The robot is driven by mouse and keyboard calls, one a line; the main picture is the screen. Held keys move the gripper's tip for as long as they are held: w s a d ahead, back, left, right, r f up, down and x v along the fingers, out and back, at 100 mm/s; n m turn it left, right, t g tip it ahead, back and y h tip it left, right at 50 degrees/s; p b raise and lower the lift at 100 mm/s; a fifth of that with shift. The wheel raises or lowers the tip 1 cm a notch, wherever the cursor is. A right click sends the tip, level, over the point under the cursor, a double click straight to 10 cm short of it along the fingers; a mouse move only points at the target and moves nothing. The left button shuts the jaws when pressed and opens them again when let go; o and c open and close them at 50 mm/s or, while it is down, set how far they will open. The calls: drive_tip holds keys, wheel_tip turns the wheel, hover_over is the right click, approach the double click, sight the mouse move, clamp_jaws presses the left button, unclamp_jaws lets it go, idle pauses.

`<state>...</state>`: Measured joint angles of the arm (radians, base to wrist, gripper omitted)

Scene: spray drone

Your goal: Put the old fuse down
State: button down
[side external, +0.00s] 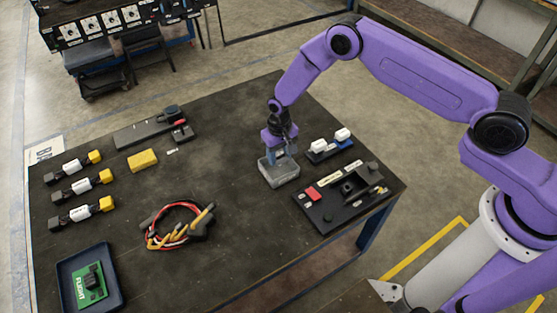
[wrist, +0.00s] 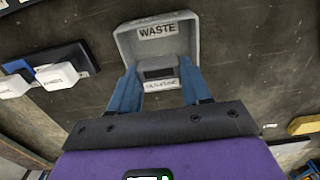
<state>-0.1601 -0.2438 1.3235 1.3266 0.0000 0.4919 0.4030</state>
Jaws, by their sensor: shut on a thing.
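The grey waste bin (side external: 280,176) stands on the dark table, below my gripper (side external: 281,153). In the wrist view the bin (wrist: 126,40) shows its WASTE label on the inner wall. My gripper (wrist: 158,74) has its two blue fingers closed on the old fuse (wrist: 167,84), a small light block with a printed label and a dark part. The fuse appears over or inside the bin opening; I cannot tell whether it touches the floor of the bin. In the side view the fuse is hidden by the fingers and bin.
White-topped blocks on a blue and black base (side external: 330,149) stand right of the bin. A black board with a red piece (side external: 313,193) lies in front of them. A cable bundle (side external: 178,225), yellow block (side external: 142,160) and blue tray (side external: 63,290) lie left. The table centre is clear.

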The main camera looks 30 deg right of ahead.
sight(279, 155)
drive_tip(key=shift+w+f, duration=0.2)
drive_tip(key=shift+f, duration=1.55)
drive_tip(key=shift+f, duration=0.1)
drive_tip(key=c, duration=0.5)
unclamp_jaws()
wheel_tip(279, 155, up, 12)
drive_tip(key=shift+f, duration=0.15)
drive_tip(key=shift+r, duration=0.25)
